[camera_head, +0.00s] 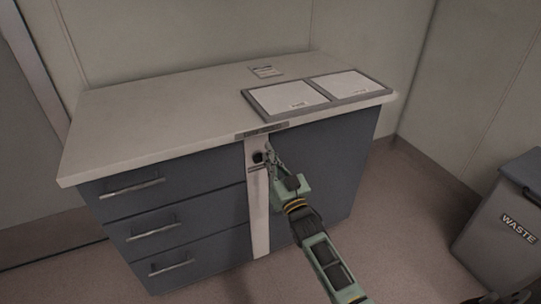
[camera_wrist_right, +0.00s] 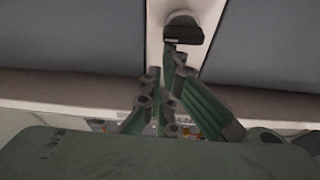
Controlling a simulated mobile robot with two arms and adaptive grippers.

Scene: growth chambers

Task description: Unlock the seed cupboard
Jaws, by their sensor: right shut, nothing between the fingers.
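The cupboard is a low cabinet with a dark blue-grey front (camera_head: 315,165) right of a pale upright strip (camera_head: 258,215). A dark round lock (camera_head: 258,157) sits near the top of that strip, with a small bar just below it. My right gripper (camera_head: 269,150) is shut and empty, its tips just right of the lock. In the right wrist view the closed fingertips (camera_wrist_right: 170,50) reach the lower edge of the dark lock piece (camera_wrist_right: 184,33); I cannot tell whether they touch it. My left gripper is out of view.
Three drawers with bar handles (camera_head: 155,231) fill the cabinet's left side. The pale top (camera_head: 160,110) carries a grey tray with two white panels (camera_head: 315,107) and a small card (camera_head: 266,71). A grey waste bin (camera_head: 500,228) stands at right, with open floor between.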

